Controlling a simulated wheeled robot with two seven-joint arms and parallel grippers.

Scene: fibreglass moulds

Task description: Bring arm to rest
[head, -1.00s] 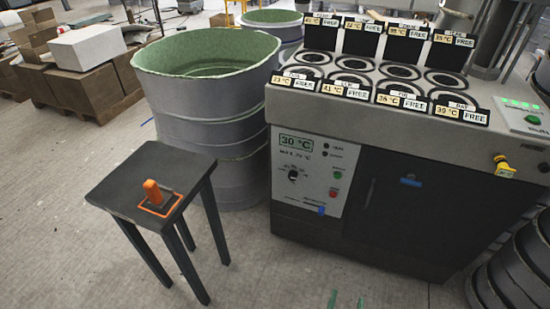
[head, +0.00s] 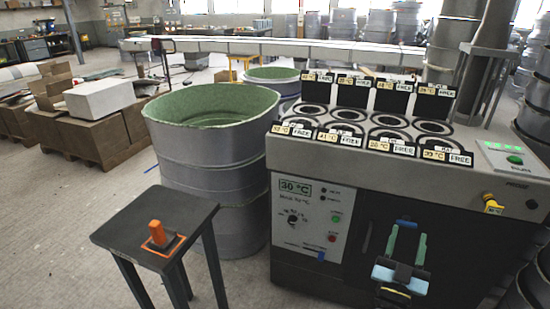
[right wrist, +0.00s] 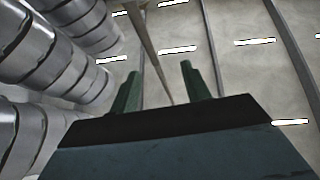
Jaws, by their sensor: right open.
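My right gripper (head: 406,246) is in the lower right of the head view, in front of the dark door of the grey machine. Its two green fingers point up and stand apart, with nothing between them. In the right wrist view the fingers (right wrist: 160,90) also stand apart and empty, against the ceiling with its strip lights. My left gripper is not in view.
The grey machine (head: 314,222) has several round wells and "FREE" labels on top. Left of it are a drum (head: 205,150) with a green inside and a black stool (head: 120,232) bearing an orange-handled thing (head: 157,233). Boxes (head: 90,130) stand at the left. Floor shows at lower left.

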